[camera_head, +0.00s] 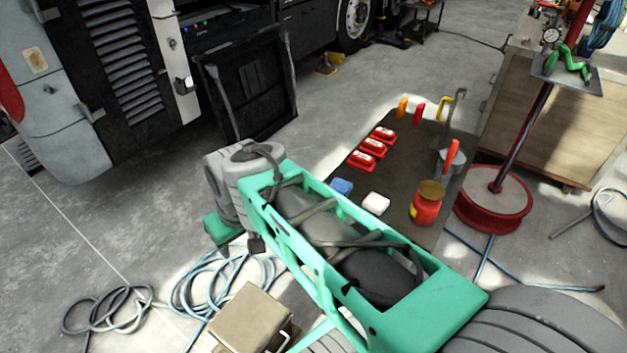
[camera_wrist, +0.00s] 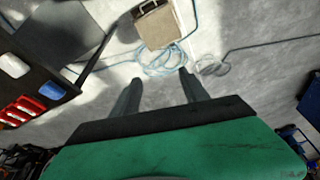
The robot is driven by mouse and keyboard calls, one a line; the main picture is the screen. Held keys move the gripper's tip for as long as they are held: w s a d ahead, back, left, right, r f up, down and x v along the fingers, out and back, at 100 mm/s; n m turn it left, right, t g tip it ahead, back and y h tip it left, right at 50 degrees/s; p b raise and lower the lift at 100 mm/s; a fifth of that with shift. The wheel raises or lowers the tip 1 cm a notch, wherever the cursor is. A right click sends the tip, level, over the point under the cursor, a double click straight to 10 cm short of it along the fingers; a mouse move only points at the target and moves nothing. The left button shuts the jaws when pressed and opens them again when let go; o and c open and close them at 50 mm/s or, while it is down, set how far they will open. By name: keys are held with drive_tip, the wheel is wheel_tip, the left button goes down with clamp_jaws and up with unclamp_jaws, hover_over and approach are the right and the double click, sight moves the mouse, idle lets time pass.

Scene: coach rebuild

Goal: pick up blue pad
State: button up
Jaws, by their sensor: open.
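The blue pad (camera_head: 341,186) lies on the near left edge of a dark table (camera_head: 397,167), just beyond my green arm in the head view. In the wrist view the blue pad (camera_wrist: 52,91) is at the left, near the table's edge. My gripper (camera_wrist: 160,77) is open and empty, its two dark fingers apart over the floor, to the right of the table and pad. In the head view my arm hides the fingers. A white pad (camera_head: 376,203) lies beside the blue pad.
Several red blocks (camera_head: 373,148), a red jar (camera_head: 427,204) and upright tools stand on the table. A tan box (camera_head: 251,318) and coiled hoses (camera_head: 215,283) lie on the floor. A red round-based stand (camera_head: 494,200) is right of the table.

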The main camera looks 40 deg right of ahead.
drive_tip(key=o, duration=0.3)
drive_tip(key=w+d, duration=0.8)
drive_tip(key=d, duration=0.3)
drive_tip(key=shift+n, duration=0.4)
drive_tip(key=shift+o, duration=0.9)
drive_tip(key=w+d+f, duration=0.1)
drive_tip(key=w+d, duration=0.1)
drive_tip(key=d, duration=0.6)
drive_tip(key=shift+w+d+f+n+y, duration=0.15)
drive_tip(key=shift+w+f+n+y, duration=0.1)
drive_tip(key=shift+w+n+y, duration=0.15)
drive_tip(key=shift+o, duration=0.4)
drive_tip(key=d+f, duration=0.2)
drive_tip(key=d, duration=0.5)
drive_tip(key=shift+w+d+f+n, duration=0.15)
drive_tip(key=shift+w+d+n, duration=0.05)
drive_tip(key=shift+d+n, duration=0.1)
drive_tip(key=n+t, duration=0.1)
approach(341, 185)
drive_tip(key=shift+w+a+f+y, duration=0.15)
drive_tip(key=shift+w+f+y, duration=0.15)
drive_tip(key=shift+w+f, duration=0.25)
drive_tip(key=x, duration=0.2)
drive_tip(key=p+x, duration=0.1)
drive_tip(key=x, duration=0.4)
drive_tip(key=shift+s+d+f, duration=0.2)
drive_tip(key=shift+d+f, duration=0.1)
drive_tip(key=shift+f, duration=0.2)
